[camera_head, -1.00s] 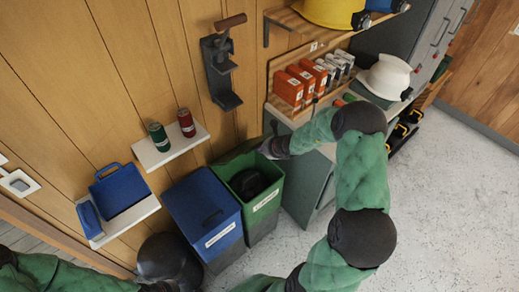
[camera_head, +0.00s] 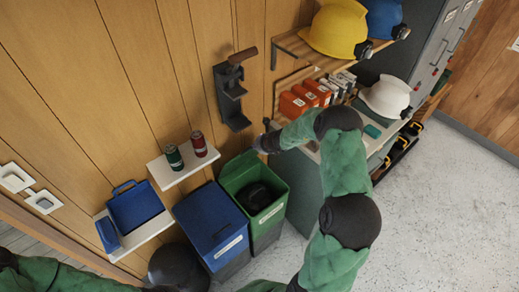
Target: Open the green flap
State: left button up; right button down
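The green bin (camera_head: 272,213) stands against the wooden wall, right of a blue bin. Its top is open, and a dark thing (camera_head: 257,194) shows inside. The green flap (camera_head: 238,166) appears raised at the back of the opening, near the wall. My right gripper (camera_head: 264,143) is above and just right of the flap's back edge, apparently apart from it. It is small and dark, and I cannot make out its fingers. My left arm comes in at the lower left; its gripper is not visible.
The blue bin (camera_head: 208,216) has its lid down. Wall shelves hold two cans (camera_head: 186,150) and a blue tray (camera_head: 135,207). A wall-mounted holder (camera_head: 231,95) is above the green bin. The counter at right bears orange boxes (camera_head: 305,98) and a white helmet (camera_head: 386,97). The floor at right is clear.

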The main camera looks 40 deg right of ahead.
pick_arm(q)
jog(key=shift+w+r+p, duration=0.55)
jog(key=shift+r+p, duration=0.05)
jog(key=shift+r, duration=0.2)
pick_arm(e)
jog(key=shift+w+a+r, duration=0.1)
jog(key=shift+w+r, duration=0.2)
jog(key=shift+w, duration=0.4)
jog(key=shift+w+a+r, duration=0.1)
jog(key=shift+w+r, duration=0.2)
jog(key=shift+w, duration=0.35)
jog(key=shift+d, duration=0.1)
